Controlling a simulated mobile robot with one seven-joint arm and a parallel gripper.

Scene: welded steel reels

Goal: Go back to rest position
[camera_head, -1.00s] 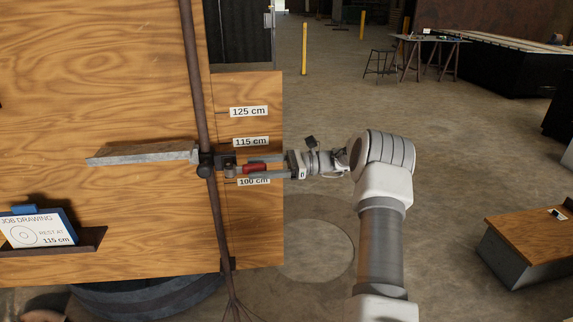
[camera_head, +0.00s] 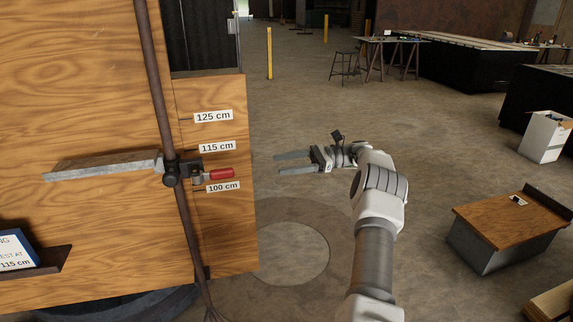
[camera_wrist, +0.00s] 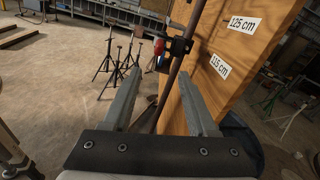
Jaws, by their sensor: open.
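My gripper (camera_head: 283,163) is open and empty in the head view, in free air to the right of the wooden board. In the wrist view its two fingers (camera_wrist: 163,85) stand apart with nothing between them. A clamp with a red handle (camera_head: 220,174) sits on the dark upright rod (camera_head: 154,75), beside the labels between 115 cm and 100 cm. A grey flat bar (camera_head: 100,167) reaches left from the clamp. The clamp's red handle also shows in the wrist view (camera_wrist: 159,47), beyond the fingertips. The gripper is apart from the handle.
The wooden board (camera_head: 70,100) fills the left side. A low bench with a wooden top (camera_head: 505,222) stands at the lower right, with a white box (camera_head: 544,137) behind it. Tripod stands (camera_wrist: 107,58) stand on the floor in the wrist view. Open floor lies around my arm.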

